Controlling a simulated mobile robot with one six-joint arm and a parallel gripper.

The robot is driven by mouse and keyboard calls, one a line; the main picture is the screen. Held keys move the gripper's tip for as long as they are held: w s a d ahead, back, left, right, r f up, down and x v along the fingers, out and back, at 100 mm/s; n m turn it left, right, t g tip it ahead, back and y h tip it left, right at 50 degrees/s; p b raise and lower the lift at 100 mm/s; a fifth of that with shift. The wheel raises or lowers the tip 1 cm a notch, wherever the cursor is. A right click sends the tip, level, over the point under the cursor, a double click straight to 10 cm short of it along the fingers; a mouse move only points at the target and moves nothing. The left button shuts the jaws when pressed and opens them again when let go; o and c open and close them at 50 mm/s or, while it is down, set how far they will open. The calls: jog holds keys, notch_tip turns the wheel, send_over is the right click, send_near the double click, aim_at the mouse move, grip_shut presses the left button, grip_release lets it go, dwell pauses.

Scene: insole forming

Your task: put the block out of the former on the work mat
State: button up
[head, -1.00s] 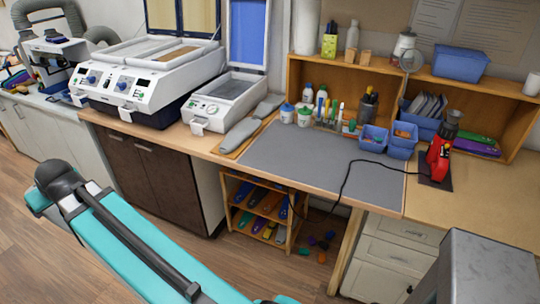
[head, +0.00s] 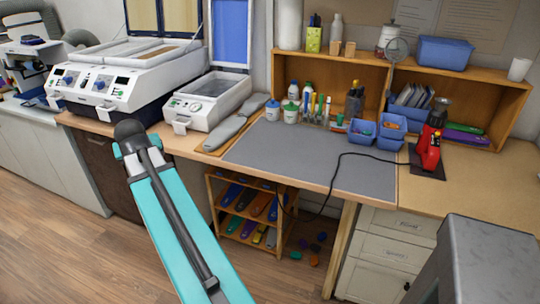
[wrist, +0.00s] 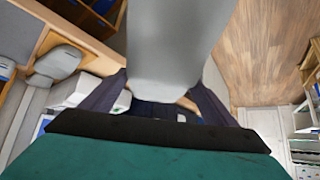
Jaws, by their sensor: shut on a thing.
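In the wrist view my gripper (wrist: 163,98) is shut on a smooth grey block (wrist: 175,45), which fills the top middle of the picture. Its far end is cut off by the frame. My gripper and the held block do not show in the head view; only my teal arm does. The work mat (head: 310,160) is a flat grey sheet on the bench, with nothing lying on it except a black cable across its right part. The small white former (head: 195,112) stands left of the mat with its blue-lined lid (head: 230,35) raised.
More grey blocks (head: 226,132) lie on a board between former and mat. A larger white machine (head: 115,80) stands further left. Bottles, blue bins (head: 362,130) and a wooden shelf (head: 485,97) line the mat's back. A red tool (head: 429,148) stands to its right.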

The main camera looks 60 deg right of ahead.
jog(key=s+d+f+m+g+h+b, duration=0.1)
jog(key=s+d+m+g+b, duration=0.1)
jog(key=s+d, duration=0.7)
jog(key=s+d+f+m+g+h+b, duration=0.1)
jog(key=s+d+m+b, duration=0.3)
jog(key=s+d, duration=0.6)
jog(key=s+d+f+m+g+h+b, duration=0.1)
jog(key=s+d+f+m+g+b, duration=0.2)
jog(key=s+d, duration=0.6)
jog(key=shift+s+d, duration=0.2)
jog(key=shift+s, duration=1.25)
jog(key=shift+s+d+r+m, duration=0.1)
jog(key=shift+s+d+m, duration=0.15)
jog(key=shift+s, duration=0.2)
jog(key=s+d, duration=0.1)
jog(key=d, duration=0.3)
jog(key=s+d+f, duration=0.1)
jog(key=d, duration=0.4)
jog(key=s+d+p, duration=0.1)
jog(key=d, duration=0.4)
jog(key=shift+s+f, duration=0.2)
jog(key=shift+s, duration=0.05)
jog(key=shift+d, duration=0.2)
